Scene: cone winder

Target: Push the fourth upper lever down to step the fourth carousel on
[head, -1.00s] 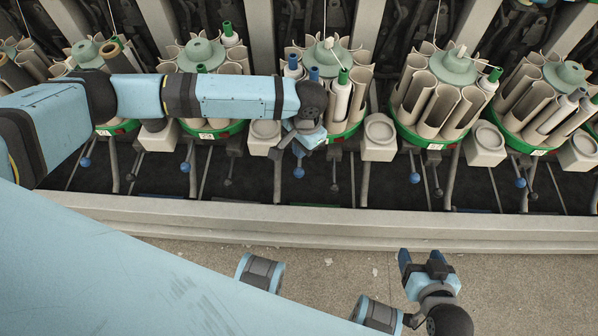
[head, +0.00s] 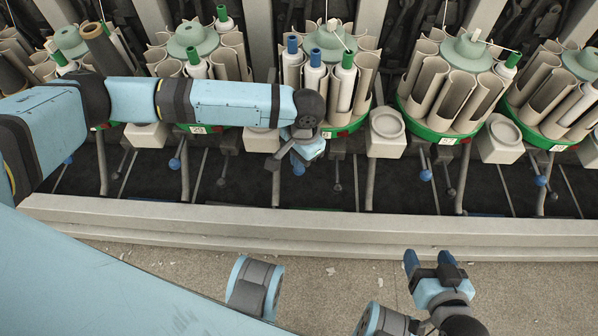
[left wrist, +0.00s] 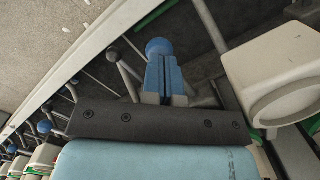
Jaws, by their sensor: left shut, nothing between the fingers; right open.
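A lever with a blue ball knob (left wrist: 159,47) shows just beyond my left fingertips in the left wrist view. In the head view, this knob (head: 298,169) is mostly hidden behind my left gripper (head: 300,158). The gripper is shut and empty, with its fingers (left wrist: 165,80) pointing at the knob. I cannot tell whether they touch it. The carousel (head: 330,85) above it has a green base and holds blue-capped and green-capped spools. My right gripper (head: 430,260) is open and empty over the floor.
Other blue-knobbed levers hang to the left (head: 174,164) and right (head: 426,175), with dark-knobbed levers (head: 450,191) beside them. Beige boxes (head: 386,135) stand between the carousels. A pale rail (head: 400,225) runs along the front. The floor (head: 330,270) before it is open.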

